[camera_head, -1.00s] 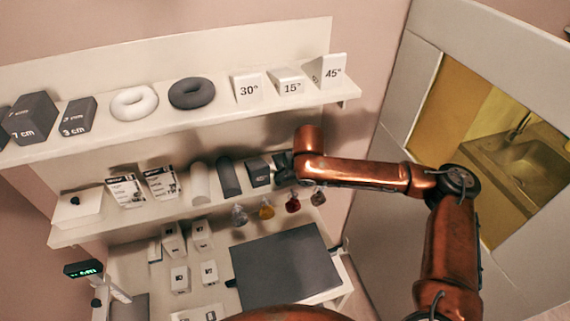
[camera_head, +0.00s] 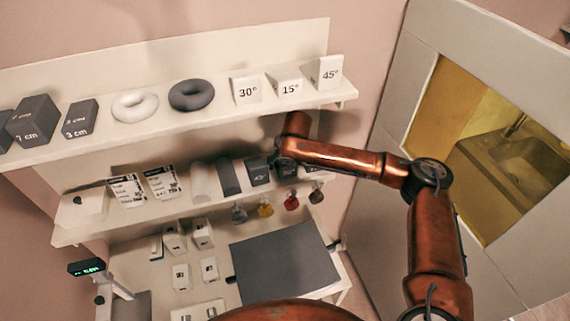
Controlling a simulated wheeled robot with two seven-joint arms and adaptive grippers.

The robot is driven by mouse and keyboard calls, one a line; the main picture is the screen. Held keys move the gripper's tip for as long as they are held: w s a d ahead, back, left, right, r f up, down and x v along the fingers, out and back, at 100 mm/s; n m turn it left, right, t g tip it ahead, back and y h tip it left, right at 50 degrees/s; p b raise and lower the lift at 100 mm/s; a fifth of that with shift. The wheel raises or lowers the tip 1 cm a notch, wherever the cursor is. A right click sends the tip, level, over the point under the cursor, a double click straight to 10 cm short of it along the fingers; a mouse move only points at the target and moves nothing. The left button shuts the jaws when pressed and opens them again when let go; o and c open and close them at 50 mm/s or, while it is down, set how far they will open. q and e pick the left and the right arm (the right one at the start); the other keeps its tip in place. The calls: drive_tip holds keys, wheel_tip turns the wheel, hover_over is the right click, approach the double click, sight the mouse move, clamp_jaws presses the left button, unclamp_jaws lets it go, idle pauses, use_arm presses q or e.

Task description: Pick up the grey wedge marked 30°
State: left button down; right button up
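Dark grey wedges stand on the middle shelf, right of the grey rolls. One wedge (camera_head: 258,171) has a small mark that I cannot read surely. Beside it another dark grey wedge (camera_head: 287,170) has a mark that looks like 30°, but it is too small to be certain. My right arm comes in from the right and its copper forearm crosses above and in front of this wedge. My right gripper (camera_head: 274,154) is a dark shape close to the wedges, mostly hidden by the arm; its fingers cannot be made out. My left gripper is out of view.
Coloured pendants (camera_head: 265,208) hang below the middle shelf (camera_head: 150,217). A dark pad (camera_head: 285,264) lies lower down.

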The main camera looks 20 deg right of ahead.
drive_tip(key=c, duration=1.2)
drive_tip(key=shift+c, duration=0.2)
drive_tip(key=shift+r, duration=0.1)
drive_tip(key=shift+c, duration=0.2)
